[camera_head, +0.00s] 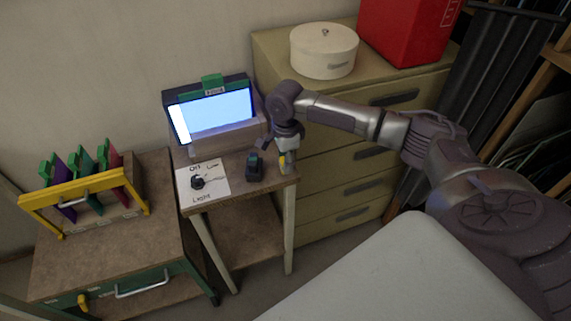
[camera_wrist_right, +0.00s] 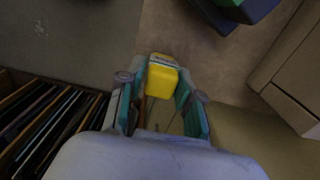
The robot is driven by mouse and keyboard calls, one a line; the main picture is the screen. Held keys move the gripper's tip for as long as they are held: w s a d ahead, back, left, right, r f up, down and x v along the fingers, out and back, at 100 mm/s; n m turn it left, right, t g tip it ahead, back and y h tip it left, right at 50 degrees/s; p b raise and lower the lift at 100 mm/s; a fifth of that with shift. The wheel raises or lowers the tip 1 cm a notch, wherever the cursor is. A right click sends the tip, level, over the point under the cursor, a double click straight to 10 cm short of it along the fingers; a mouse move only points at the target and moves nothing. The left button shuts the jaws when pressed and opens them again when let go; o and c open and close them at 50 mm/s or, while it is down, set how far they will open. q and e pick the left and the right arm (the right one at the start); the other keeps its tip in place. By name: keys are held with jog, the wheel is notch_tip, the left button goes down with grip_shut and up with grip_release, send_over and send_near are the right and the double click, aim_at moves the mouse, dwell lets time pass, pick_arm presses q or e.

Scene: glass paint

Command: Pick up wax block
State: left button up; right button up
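The wax block appears to be the small yellow block (camera_wrist_right: 162,80) with a pale far end, seen in the right wrist view. It sits between the fingertips of my right gripper (camera_wrist_right: 163,88), and both fingers appear to touch its sides. In the head view my right gripper (camera_head: 286,148) points down at the right edge of the small side table (camera_head: 238,170). A bit of the yellow block (camera_head: 282,161) shows at its tips. I cannot tell whether the block is clear of the table top. My left gripper is not in view.
A dark tool-like object (camera_head: 254,168) and a white light-switch sheet (camera_head: 203,183) lie on the side table, left of the gripper. A lit screen box (camera_head: 220,108) stands behind. A drawer cabinet (camera_head: 345,165) stands close on the right. A yellow-framed rack (camera_head: 88,186) is at left.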

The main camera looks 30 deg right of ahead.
grip_shut()
jog(key=shift+r, duration=0.15)
jog(key=shift+r, duration=0.2)
jog(key=r, duration=0.2)
jog(key=r+b, duration=0.1)
jog(key=shift+s+d+r, duration=0.1)
jog(key=shift+d+r, duration=0.2)
jog(key=shift+r, duration=0.05)
jog(key=s+d+r+b, duration=0.1)
jog(key=s+d+r, duration=0.5)
jog(key=d, duration=0.2)
jog(key=shift+s+d+r+b, duration=0.35)
jog(key=shift+s+d+b, duration=0.05)
